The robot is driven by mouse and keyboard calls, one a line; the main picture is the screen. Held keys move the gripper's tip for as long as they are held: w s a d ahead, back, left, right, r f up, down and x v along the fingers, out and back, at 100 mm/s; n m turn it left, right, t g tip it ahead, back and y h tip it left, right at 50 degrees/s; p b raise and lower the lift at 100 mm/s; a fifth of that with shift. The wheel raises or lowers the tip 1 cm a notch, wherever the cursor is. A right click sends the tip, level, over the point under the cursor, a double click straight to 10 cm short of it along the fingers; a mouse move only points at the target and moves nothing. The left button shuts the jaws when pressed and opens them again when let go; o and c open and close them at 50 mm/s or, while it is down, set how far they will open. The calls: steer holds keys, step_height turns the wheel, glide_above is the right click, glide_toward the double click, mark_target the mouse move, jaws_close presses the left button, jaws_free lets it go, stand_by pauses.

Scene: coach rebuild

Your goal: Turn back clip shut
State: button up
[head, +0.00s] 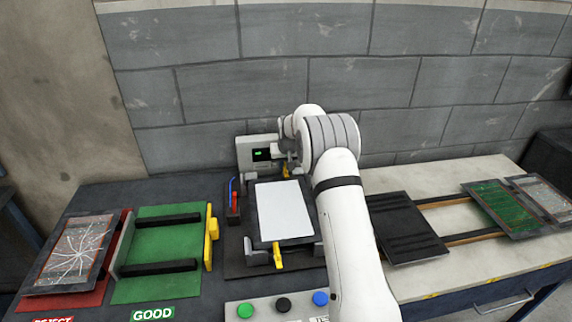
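A pale grey panel (284,211) lies in a dark fixture at the middle of the bench. The back clip (286,171) is a small yellow piece at the panel's far edge, partly hidden by my arm's end. I cannot tell how it is turned. A yellow front clip (278,257) stands at the panel's near edge, pointing toward the viewer. My gripper (289,160) is over the far edge, close to the back clip. It is small and mostly hidden by my wrist, so its fingers and any contact with the clip cannot be made out.
A grey box with a green display (257,153) stands behind the fixture. Red and blue tools (234,198) are at its left, then a green GOOD rack (160,252) and a red REJECT tray (40,300). Buttons (283,305) are in front. Dark and green panels lie right.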

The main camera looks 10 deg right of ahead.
mark_target(287, 176)
steer(key=shift+r, duration=0.1)
steer(key=b+v, duration=0.1)
steer(key=v, duration=0.6)
steer(key=shift+s+r+b, duration=0.2)
steer(key=shift+r+b, duration=0.05)
steer(key=shift+b, duration=0.05)
steer(key=s+r, duration=0.6)
steer(key=s, duration=0.5)
steer(key=s+r, duration=0.6)
steer(key=s, duration=0.5)
steer(key=s+f+g, duration=0.1)
steer(key=s+f, duration=0.1)
steer(key=s, duration=2.4)
steer(key=shift+d+f, duration=0.25)
steer(key=shift+f, duration=0.1)
